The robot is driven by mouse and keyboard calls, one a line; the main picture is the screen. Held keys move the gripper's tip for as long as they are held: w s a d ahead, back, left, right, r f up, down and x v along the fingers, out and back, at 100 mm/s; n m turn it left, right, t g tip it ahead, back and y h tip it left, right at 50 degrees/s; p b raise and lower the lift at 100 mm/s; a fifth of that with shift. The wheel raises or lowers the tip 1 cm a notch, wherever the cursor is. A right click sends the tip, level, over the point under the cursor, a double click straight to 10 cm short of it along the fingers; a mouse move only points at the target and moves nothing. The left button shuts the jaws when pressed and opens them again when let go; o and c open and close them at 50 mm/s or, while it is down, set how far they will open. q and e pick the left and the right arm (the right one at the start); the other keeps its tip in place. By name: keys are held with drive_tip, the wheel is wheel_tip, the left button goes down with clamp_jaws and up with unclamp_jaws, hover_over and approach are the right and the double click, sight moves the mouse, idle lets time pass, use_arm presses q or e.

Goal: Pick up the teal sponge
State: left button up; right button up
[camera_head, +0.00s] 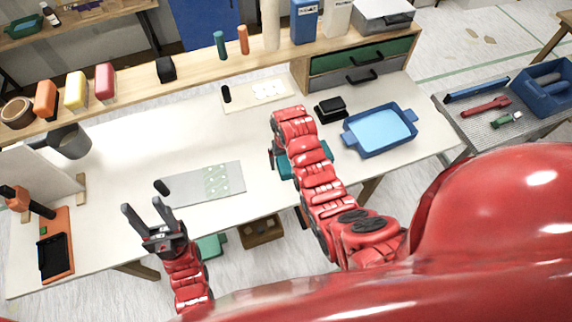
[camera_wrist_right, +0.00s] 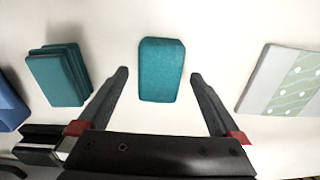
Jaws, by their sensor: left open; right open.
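A teal sponge (camera_wrist_right: 161,70), a rounded block, lies flat on the white table in the right wrist view. My right gripper (camera_wrist_right: 160,73) is open around its near part in that view, one finger to each side with gaps; I cannot tell the height above the table. In the head view my right arm covers much of this spot, and a teal patch (camera_head: 284,167) shows beside it. My left gripper (camera_head: 141,205) is open and empty over the front left of the table.
A stack of teal pads (camera_wrist_right: 58,76) lies left of the sponge in the wrist view. A grey-and-green patterned sheet (camera_head: 190,187) lies left of my right arm in the head view. A blue tray (camera_head: 382,130) and black block (camera_head: 331,108) are to its right. A shelf (camera_head: 135,92) runs behind.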

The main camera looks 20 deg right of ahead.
drive_tip(key=shift+f, duration=1.15)
drive_tip(key=c, duration=1.3)
